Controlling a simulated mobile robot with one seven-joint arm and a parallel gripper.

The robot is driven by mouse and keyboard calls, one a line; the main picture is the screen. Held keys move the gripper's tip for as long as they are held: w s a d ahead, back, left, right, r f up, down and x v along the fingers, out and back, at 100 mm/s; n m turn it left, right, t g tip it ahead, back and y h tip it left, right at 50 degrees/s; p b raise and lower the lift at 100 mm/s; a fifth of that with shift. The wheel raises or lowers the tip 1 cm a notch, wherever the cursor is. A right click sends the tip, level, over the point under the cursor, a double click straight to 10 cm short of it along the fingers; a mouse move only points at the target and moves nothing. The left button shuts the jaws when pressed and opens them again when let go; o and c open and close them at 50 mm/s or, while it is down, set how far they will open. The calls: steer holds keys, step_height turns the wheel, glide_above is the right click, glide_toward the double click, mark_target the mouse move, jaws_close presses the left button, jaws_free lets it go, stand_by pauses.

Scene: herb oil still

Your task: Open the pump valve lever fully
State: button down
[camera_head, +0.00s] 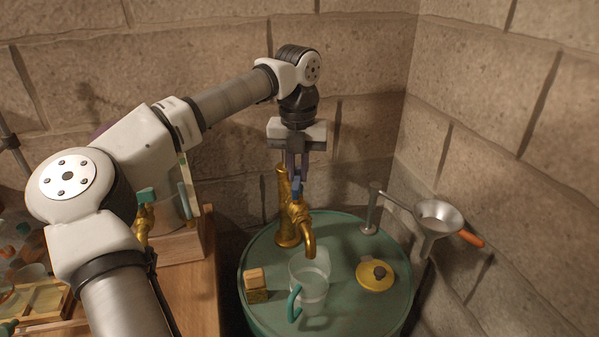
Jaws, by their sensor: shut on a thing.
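The brass pump (286,213) stands on the green drum top, with its spout (309,246) curving down over a clear jug (309,287). A small blue lever (297,185) sits on top of the pump valve. My gripper (297,176) comes down from above, with its fingers shut on the blue lever. The fingers hide part of the lever, and I cannot tell its exact angle. I cannot see any liquid flowing from the spout.
The green drum (262,309) also bears a wood-topped block (255,286), a yellow lid (375,275) and a post. A metal funnel (438,217) with an orange handle sits at right. Stone walls close in behind and right. A wooden bench (200,290) is at left.

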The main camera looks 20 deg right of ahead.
mark_target(296, 174)
steer(key=shift+a+n+b, duration=0.15)
steer(key=shift+n+b, duration=0.1)
steer(key=shift+n, duration=0.85)
steer(key=shift+a+n+b, duration=0.1)
steer(key=shift+n+b, duration=0.15)
steer(key=shift+n, duration=0.85)
steer(key=c, duration=1.5)
jaws_free()
steer(key=shift+o, duration=0.2)
steer(key=shift+r, duration=0.1)
step_height(296, 174, up, 14)
